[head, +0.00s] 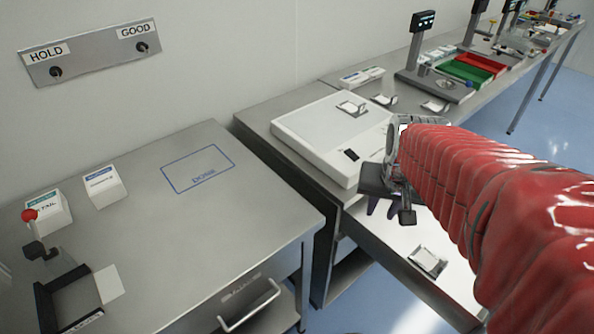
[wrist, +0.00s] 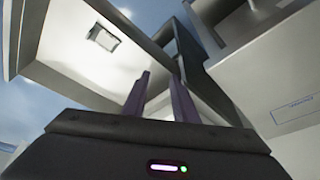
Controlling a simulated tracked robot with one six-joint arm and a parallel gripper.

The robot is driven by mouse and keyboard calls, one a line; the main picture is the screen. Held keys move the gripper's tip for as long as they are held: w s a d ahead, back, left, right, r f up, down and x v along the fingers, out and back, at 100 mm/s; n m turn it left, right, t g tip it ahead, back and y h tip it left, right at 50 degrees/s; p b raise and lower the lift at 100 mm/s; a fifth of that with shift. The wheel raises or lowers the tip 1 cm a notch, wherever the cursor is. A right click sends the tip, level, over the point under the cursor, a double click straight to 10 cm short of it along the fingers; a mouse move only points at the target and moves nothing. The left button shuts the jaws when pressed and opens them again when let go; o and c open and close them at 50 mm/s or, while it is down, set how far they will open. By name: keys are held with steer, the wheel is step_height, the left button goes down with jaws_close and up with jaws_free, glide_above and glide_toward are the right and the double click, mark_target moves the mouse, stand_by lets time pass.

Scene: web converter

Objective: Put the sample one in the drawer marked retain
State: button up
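I cannot tell which is sample one.
The left steel table (head: 235,225) has a blue DOSE outline and cartons (head: 104,185) at its left. A black stand (head: 60,295) is at its front left. The white machine (head: 325,130) stands on the bench behind my gripper. Green (head: 465,72) and red trays (head: 482,64) are farther back.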

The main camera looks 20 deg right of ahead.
steer(key=s+a+r+n+t, duration=0.1)
steer(key=s+a+r+n, duration=0.1)
steer(key=a, duration=0.5)
steer(key=s+a+r+n+t+y, duration=0.1)
steer(key=s+a+r+n, duration=0.2)
steer(key=a, duration=0.5)
steer(key=shift+s+a+r+n+y, duration=0.2)
steer(key=shift+n+y, duration=0.1)
steer(key=shift+n, duration=0.3)
